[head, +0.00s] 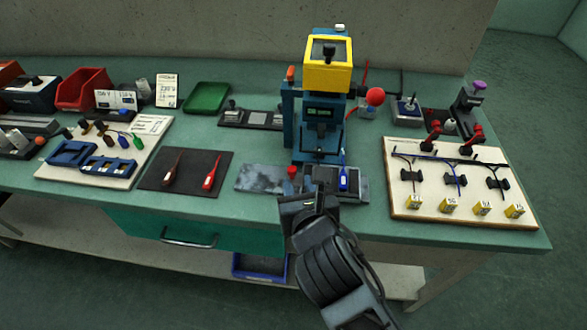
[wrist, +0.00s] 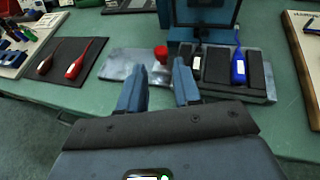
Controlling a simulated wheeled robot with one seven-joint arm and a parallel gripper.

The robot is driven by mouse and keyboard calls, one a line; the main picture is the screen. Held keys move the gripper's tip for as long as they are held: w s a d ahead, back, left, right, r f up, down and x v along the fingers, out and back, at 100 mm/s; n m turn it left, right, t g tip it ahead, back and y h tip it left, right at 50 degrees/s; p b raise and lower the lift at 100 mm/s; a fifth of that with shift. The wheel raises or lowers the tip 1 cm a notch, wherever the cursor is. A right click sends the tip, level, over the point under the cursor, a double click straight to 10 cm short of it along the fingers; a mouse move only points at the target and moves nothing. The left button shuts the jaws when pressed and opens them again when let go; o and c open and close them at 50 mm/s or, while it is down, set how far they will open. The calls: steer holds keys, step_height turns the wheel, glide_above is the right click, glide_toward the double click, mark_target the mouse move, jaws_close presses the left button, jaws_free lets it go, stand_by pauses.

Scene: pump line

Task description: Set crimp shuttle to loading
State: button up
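The blue crimp press (head: 318,115), with a yellow head, stands on the green bench. At its foot is what looks like the crimp shuttle, a dark grooved block (head: 352,187) beside a red knob (head: 292,171). The block also shows in the wrist view (wrist: 262,82), with a blue-handled tool (wrist: 238,67) lying in it. My gripper (head: 297,197) is in front of the knob. In the wrist view its two blue fingers (wrist: 158,78) are apart, and the red knob (wrist: 161,54) shows between and beyond their tips. Nothing is held. Contact with the knob cannot be told.
A grey metal plate (head: 260,178) lies left of the knob. A red ball lever (head: 375,96) sticks out at the press's right side.

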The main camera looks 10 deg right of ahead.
mark_target(292, 169)
steer(key=x, duration=0.7)
steer(key=shift+s, duration=0.1)
jaws_close()
stand_by(0.4)
